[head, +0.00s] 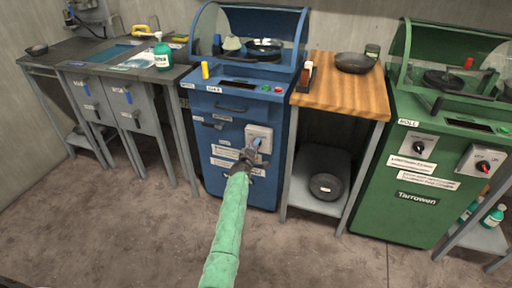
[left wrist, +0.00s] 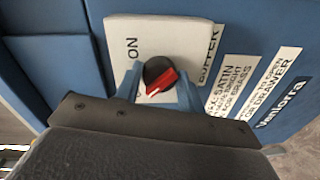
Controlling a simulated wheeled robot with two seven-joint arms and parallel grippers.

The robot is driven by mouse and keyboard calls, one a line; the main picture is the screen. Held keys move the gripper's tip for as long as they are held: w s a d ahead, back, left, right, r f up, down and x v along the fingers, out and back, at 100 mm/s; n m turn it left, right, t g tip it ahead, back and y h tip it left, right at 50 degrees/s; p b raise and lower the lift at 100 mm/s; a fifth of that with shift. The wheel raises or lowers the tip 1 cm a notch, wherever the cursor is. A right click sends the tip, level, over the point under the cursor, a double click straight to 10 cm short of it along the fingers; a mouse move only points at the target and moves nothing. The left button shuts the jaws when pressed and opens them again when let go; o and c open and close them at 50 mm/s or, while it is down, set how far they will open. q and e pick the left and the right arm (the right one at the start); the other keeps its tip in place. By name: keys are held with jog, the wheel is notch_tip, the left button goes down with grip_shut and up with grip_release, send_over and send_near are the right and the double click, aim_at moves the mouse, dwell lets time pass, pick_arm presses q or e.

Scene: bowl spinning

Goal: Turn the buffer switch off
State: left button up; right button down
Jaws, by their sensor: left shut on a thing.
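The buffer switch plate (head: 262,134) is a pale box on the front of the blue machine (head: 228,110). In the left wrist view the plate (left wrist: 165,35) carries a black and red rotary knob (left wrist: 158,76) with a white line on its red grip. The word ON shows at the knob's upper left; another label at lower left is mostly hidden. My left gripper (head: 254,150) is at the plate, its blue fingers (left wrist: 157,86) shut on the knob from both sides. My right gripper is not in view.
A green machine (head: 425,150) with two knobs stands at the right. A wooden-topped table (head: 340,92) with a dark pan (head: 355,62) stands between the machines. A grey workbench (head: 100,55) with a green bottle (head: 162,54) is at the left. The floor in front is clear.

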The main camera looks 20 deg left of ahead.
pick_arm(q)
jog(key=shift+a, duration=0.1)
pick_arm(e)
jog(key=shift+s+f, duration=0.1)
pick_arm(q)
jog(key=o, duration=0.9)
jog(key=shift+o, duration=0.3)
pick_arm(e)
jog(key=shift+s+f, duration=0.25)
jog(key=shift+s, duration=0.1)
pick_arm(q)
jog(key=shift+s, duration=0.1)
